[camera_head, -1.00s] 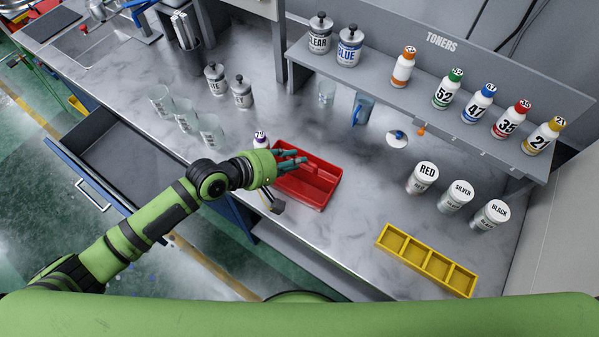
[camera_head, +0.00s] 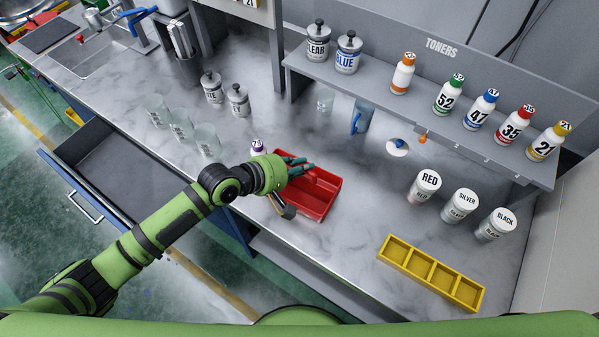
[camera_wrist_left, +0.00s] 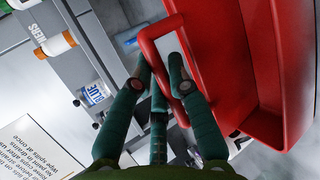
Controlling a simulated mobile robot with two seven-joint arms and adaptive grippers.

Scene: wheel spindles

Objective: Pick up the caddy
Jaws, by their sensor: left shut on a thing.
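The red caddy (camera_head: 318,198) is an open tray with a raised handle, near the front edge of the grey counter. My left gripper (camera_head: 301,169) is at its far left side, with its dark green fingers curled at the handle. In the left wrist view, the red caddy (camera_wrist_left: 282,85) fills the right side. The fingers of my left gripper (camera_wrist_left: 166,75) are shut on its handle loop, one finger passing in front of the opening. The caddy looks to be resting on the counter; any gap beneath is hidden. My right gripper is not in view.
A purple-capped bottle (camera_head: 257,147) stands close behind my left wrist. Clear cups (camera_head: 181,127) stand to the left, above an open drawer (camera_head: 120,170). A yellow divided tray (camera_head: 431,273) and paint jars (camera_head: 424,187) are to the right. The toner shelf (camera_head: 430,100) is behind.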

